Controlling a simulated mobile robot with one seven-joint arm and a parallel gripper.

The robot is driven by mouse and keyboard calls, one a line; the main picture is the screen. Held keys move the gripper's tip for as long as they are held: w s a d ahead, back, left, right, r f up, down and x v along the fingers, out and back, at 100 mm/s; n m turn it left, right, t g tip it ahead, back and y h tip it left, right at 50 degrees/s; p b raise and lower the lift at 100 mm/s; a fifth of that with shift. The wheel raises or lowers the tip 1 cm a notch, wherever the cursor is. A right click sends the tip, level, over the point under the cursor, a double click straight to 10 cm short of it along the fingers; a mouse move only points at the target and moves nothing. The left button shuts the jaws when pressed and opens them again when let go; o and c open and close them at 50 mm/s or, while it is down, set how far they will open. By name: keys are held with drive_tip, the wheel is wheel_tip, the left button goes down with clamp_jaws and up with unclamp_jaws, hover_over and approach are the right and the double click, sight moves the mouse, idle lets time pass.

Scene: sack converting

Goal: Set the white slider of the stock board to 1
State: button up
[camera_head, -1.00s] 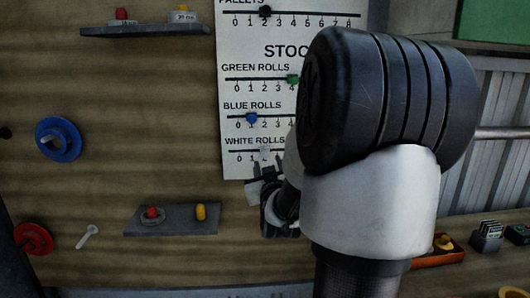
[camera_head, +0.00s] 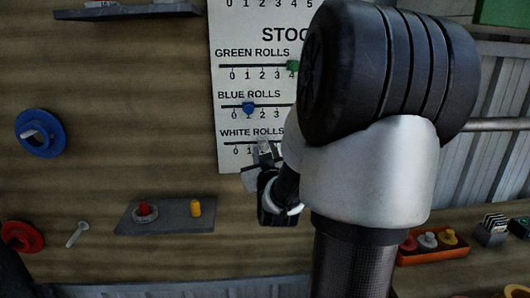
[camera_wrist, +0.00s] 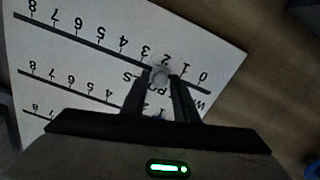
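The stock board (camera_head: 228,80) hangs on the wall and shows upside down in the wrist view (camera_wrist: 215,50). Its white slider (camera_wrist: 160,74) sits on the white rolls scale, at about the 2 mark. My gripper (camera_wrist: 162,77) has one finger on each side of this slider. The fingertips are very near it, and I cannot tell whether they press on it. In the head view the slider (camera_head: 264,145) is partly behind my gripper (camera_head: 263,160), and my arm hides the right part of the board.
The green slider (camera_head: 292,65) is near 4 and the blue slider (camera_head: 248,107) is at 1, both above the white rolls scale. A grey shelf (camera_head: 170,217) with red and yellow pieces is at lower left. An orange tray (camera_head: 432,257) is at lower right.

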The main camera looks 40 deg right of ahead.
sight(250, 153)
clamp_jaws()
drive_tip(key=w+a+b, duration=0.2)
drive_tip(key=a, duration=0.1)
drive_tip(key=shift+a, duration=0.2)
drive_tip(key=shift+o, duration=2)
unclamp_jaws()
